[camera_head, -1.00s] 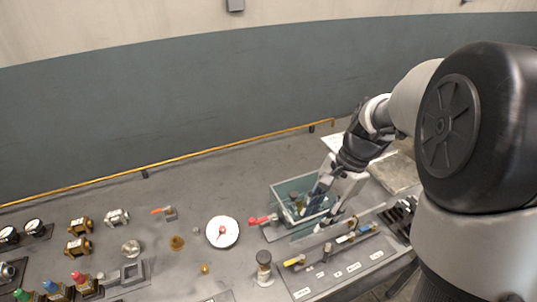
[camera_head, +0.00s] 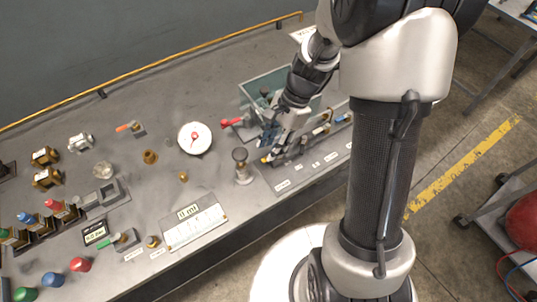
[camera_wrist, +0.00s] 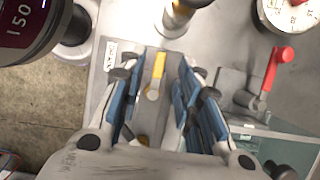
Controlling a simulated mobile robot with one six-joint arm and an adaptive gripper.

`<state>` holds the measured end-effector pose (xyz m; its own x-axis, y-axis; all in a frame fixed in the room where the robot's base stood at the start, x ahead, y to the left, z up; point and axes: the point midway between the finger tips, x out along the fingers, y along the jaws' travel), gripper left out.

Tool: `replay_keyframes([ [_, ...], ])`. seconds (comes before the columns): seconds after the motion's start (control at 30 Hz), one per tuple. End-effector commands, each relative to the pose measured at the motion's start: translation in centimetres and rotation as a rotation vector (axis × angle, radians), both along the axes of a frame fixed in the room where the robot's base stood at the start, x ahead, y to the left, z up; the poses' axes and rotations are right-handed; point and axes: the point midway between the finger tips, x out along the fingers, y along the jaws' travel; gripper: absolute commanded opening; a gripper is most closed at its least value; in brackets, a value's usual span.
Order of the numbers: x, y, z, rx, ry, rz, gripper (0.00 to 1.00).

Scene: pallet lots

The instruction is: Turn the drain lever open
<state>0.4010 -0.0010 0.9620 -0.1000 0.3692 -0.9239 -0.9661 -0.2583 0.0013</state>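A yellow-handled lever (camera_wrist: 158,66) sits on a labelled panel on the bench; its handle also shows in the head view (camera_head: 266,159). I cannot read which label names the drain lever. My gripper (camera_head: 268,146) is low over the left end of this panel. In the wrist view my gripper (camera_wrist: 157,84) is open, with blue-padded fingers on either side of the yellow lever and gaps between. It holds nothing. A red-handled lever (camera_wrist: 276,68) stands apart to the right; in the head view it is left of my gripper (camera_head: 232,121).
A teal bin (camera_head: 250,91) stands close behind my gripper. A brass-and-dark post (camera_head: 241,166) is just left of it. A white round gauge (camera_head: 195,138), an orange-handled lever (camera_head: 128,126) and a green-handled lever (camera_head: 118,238) lie farther left. The bench front edge is near.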

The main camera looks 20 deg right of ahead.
Motion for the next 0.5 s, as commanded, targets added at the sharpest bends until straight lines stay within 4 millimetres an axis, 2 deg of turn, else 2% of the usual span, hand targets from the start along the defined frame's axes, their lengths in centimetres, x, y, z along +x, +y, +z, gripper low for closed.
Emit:
replay_keyframes([
  [0.03,-0.1,0.3,-1.0,0.001,0.002,0.002,0.31],
  [0.2,-0.3,1.0,-2.6,0.001,0.001,0.001,0.31],
  [0.5,-0.3,1.2,-2.9,-0.001,-0.002,0.001,0.31],
])
